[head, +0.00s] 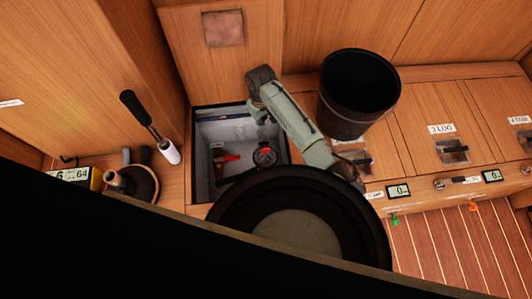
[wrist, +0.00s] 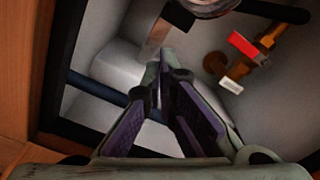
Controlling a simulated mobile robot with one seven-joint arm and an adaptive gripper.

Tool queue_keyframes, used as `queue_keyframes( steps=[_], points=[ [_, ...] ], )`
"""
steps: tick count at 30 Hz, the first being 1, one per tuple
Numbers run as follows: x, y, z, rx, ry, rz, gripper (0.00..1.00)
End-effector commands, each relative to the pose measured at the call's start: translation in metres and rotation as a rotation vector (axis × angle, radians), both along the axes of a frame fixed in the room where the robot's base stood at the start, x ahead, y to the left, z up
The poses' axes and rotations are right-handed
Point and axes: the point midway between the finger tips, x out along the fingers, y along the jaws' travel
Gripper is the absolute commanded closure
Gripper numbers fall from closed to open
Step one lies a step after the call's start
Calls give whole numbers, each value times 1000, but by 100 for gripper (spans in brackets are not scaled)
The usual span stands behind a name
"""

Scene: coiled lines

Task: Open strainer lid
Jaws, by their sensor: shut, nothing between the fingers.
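The strainer (head: 265,156) is a dark round fitting with a bit of red on top, inside the open white-walled recess. In the wrist view a round metallic body, probably the strainer (wrist: 208,6), is cut off by the top edge, so its lid cannot be made out. My gripper (wrist: 163,78) points into the recess, its purple-padded fingers shut with nothing between them. It is apart from the round body, below it in the picture. In the head view my arm's end hangs over the recess's right side and the fingers cannot be made out.
A red-handled valve (wrist: 246,45) on a brass pipe is near the strainer, also in the head view (head: 228,158).

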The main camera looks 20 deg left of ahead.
Motion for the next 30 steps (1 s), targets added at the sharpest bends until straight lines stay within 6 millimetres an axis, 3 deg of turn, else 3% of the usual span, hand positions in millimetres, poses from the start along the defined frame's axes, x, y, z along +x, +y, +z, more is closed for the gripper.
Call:
queue_keyframes(
  steps=[30],
  points=[
    [12, 5, -9, 0, 0, 0, 100]
  ],
)
